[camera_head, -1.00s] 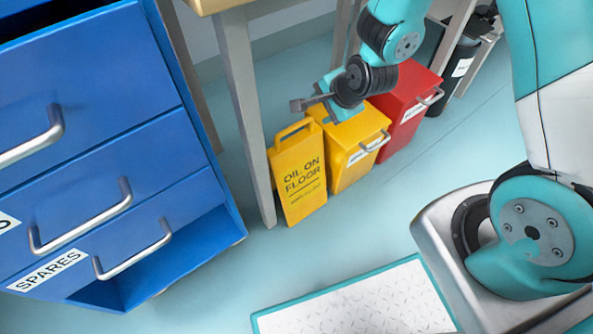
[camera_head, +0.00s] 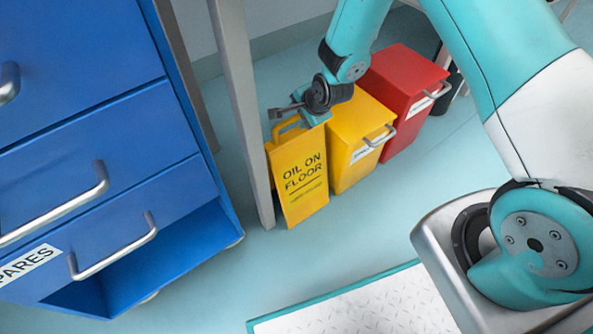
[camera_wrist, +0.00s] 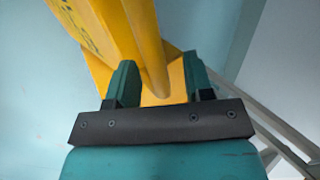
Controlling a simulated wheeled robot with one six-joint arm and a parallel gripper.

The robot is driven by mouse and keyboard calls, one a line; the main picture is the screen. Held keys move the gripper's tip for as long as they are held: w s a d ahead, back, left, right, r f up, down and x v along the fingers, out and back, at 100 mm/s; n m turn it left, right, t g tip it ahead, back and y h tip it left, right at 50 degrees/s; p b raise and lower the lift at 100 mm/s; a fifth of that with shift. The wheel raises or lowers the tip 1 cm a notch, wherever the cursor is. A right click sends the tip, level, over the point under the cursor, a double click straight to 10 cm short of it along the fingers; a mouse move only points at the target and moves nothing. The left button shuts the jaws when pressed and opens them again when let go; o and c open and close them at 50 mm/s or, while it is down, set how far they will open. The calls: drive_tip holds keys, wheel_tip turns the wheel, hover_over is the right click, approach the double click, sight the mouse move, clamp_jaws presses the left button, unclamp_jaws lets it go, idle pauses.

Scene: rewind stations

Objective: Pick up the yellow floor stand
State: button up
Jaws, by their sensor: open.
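The yellow floor stand (camera_head: 300,183) reads "OIL ON FLOOR" and stands upright on the floor beside a grey table leg, with a handle at its top. My gripper (camera_head: 287,112) is at the stand's top handle in the head view. In the wrist view, the stand's yellow handle (camera_wrist: 147,55) runs down between the two teal fingers of my gripper (camera_wrist: 160,82). The fingers are apart, with a gap visible on the right side of the handle bar. I cannot tell whether the left finger touches it.
A yellow bin (camera_head: 350,150) stands right beside the stand, with a red bin (camera_head: 405,95) farther right. A blue drawer cabinet (camera_head: 110,150) with a part-open lower drawer is at left. The grey table leg (camera_head: 242,110) is close to the stand's left side. Floor in front is clear.

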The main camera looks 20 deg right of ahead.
drive_tip(key=shift+w+f, duration=0.25)
drive_tip(key=shift+f, duration=0.15)
drive_tip(key=shift+c, duration=0.2)
clamp_jaws()
drive_tip(key=shift+r, duration=0.1)
idle(0.9)
